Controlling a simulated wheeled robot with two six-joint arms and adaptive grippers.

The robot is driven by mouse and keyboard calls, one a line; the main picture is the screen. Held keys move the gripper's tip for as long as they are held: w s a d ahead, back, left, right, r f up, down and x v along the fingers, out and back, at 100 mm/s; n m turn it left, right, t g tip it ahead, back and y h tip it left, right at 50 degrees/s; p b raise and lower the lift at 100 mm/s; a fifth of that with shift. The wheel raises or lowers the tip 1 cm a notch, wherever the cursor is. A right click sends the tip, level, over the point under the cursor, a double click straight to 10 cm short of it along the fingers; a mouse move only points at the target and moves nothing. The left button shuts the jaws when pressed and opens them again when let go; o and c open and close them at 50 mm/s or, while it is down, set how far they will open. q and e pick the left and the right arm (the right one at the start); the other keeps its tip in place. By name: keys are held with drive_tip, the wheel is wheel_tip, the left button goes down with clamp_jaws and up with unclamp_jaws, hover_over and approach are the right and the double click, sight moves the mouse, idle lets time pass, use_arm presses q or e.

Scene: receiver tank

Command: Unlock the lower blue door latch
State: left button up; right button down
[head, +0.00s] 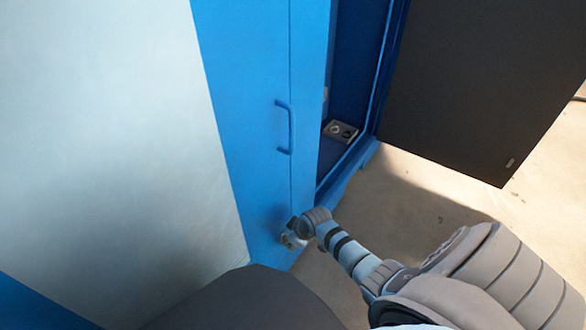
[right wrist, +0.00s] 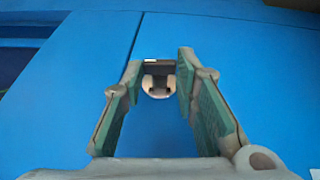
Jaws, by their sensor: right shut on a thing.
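The blue door (head: 245,110) stands upright in the head view, with a blue bar handle (head: 290,128) near its edge. The lower latch (right wrist: 158,82) shows in the right wrist view as a small pale rounded piece with a dark top, beside the door seam. My right gripper (head: 291,236) is low on the door, below the handle; in the head view it hides the latch. My left gripper is not in view.
To the right of the door, an opening shows a blue interior with a small box (head: 341,131) inside. A dark panel (head: 470,80) hangs further right. A large pale panel (head: 120,130) is on the left. Bare floor (head: 420,215) lies at the right.

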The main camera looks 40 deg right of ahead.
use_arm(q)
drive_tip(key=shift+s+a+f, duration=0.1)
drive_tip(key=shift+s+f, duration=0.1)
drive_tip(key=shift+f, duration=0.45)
use_arm(e)
drive_tip(key=shift+s+a+f+n+t+h, duration=0.1)
drive_tip(key=shift+a+n+t+h, duration=0.15)
drive_tip(key=shift+h, duration=0.6)
drive_tip(key=shift+s+a+f+n+t+h, duration=0.1)
drive_tip(key=shift+a+n+t+h, duration=0.2)
drive_tip(key=shift+h, duration=0.6)
drive_tip(key=shift+s+a+f+n+t+h, duration=0.1)
drive_tip(key=shift+t+h, duration=0.25)
drive_tip(key=shift+h, duration=0.5)
drive_tip(key=c, duration=1.2)
unclamp_jaws()
drive_tip(key=shift+c, duration=0.2)
drive_tip(key=shift+w+r, duration=0.1)
drive_tip(key=shift+r, duration=0.05)
wheel_tip(320, 180, up, 10)
